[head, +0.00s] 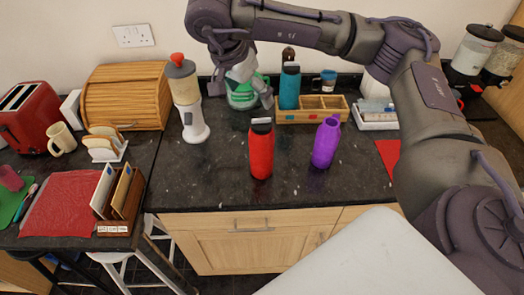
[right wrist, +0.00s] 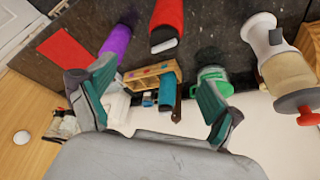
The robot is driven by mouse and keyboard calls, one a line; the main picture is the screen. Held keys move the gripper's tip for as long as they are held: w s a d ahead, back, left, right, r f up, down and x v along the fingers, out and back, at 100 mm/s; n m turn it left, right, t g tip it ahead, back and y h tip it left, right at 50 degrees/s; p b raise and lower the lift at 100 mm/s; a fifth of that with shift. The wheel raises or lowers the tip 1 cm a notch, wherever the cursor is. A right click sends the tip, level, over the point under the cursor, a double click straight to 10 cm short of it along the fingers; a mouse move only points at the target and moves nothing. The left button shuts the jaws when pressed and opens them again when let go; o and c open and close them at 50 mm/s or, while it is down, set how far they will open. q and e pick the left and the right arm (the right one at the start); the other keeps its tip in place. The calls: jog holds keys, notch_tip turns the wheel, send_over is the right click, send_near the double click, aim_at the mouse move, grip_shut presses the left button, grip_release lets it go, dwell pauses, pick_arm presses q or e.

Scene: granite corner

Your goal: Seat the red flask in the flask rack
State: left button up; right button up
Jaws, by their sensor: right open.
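The red flask (head: 261,152) with a grey-white cap stands upright on the dark counter, towards the front. In the right wrist view the red flask (right wrist: 167,18) is at the top, beyond the fingertips. The wooden flask rack (head: 312,116) is behind it to the right; a teal flask (head: 290,88) is at its left end, and other compartments look empty. The rack (right wrist: 158,70) also shows between the fingers in the right wrist view. My right gripper (head: 254,90) is open and empty, above and behind the red flask. My left gripper is out of view.
A purple vessel (head: 326,143) stands right of the red flask. A green-and-clear jug (head: 240,97) is behind my gripper, and a blender-like dispenser (head: 190,105) is to the left. A red mat (head: 387,155) lies right.

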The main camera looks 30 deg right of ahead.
aim_at(260, 119)
jog(key=x, duration=0.8)
jog(key=shift+f, duration=0.2)
jog(key=shift+w+d+f, duration=0.1)
jog(key=shift+d+f, duration=0.05)
jog(key=shift+f, duration=0.25)
jog(key=p+x, duration=0.2)
jog(key=x, duration=0.1)
jog(key=shift+w+f, duration=0.25)
jog(key=shift+d+f, duration=0.2)
jog(key=shift+f, duration=0.2)
jog(key=shift+c, duration=0.2)
jog(key=shift+a, duration=0.1)
jog(key=shift+c, duration=1.2)
jog(key=shift+w, duration=0.1)
grip_shut()
